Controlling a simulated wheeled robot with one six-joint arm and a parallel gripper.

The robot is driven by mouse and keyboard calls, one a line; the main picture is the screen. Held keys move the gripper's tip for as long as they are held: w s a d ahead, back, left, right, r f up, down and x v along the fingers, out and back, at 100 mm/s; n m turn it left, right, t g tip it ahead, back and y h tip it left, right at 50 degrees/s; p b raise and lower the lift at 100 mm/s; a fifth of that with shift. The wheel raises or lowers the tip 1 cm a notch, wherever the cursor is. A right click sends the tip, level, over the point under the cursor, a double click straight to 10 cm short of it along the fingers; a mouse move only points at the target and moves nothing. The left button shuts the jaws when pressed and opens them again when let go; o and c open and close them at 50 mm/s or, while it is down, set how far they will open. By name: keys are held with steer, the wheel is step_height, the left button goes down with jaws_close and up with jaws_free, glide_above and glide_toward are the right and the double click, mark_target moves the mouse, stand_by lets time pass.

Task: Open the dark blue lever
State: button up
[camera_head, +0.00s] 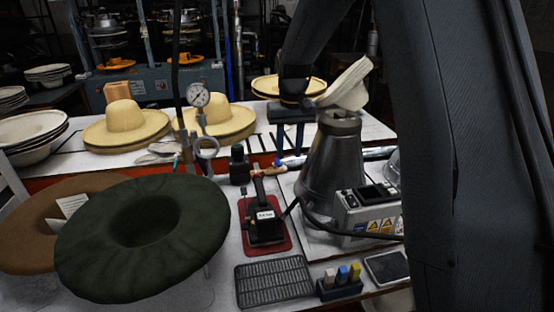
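A small blue lever (342,274) stands upright on a black block at the front of the bench, between a pale lever (330,277) and a yellow lever (354,271). Another small blue part (278,163) shows by a pipe behind the black device; I cannot tell whether it is a lever. My gripper (287,141) points down at upper middle, above the back of the bench and well behind the three levers. Its two fingers look apart with nothing visible between them. It appears clear of both blue parts.
A grey metal cone machine (332,165) with a control box (366,216) stands right of the gripper. A black device (265,220) sits on a red mat. A dark green hat (143,240) fills the left front. Straw hats (125,124) and a pressure gauge (199,95) stand behind.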

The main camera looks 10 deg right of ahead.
steer(key=g+b, duration=0.1)
steer(key=b, duration=0.1)
glide_toward(278, 160)
steer(key=shift+s+f+p, duration=0.15)
steer(key=shift+f+p, duration=1)
steer(key=shift+f, duration=2.55)
jaws_close()
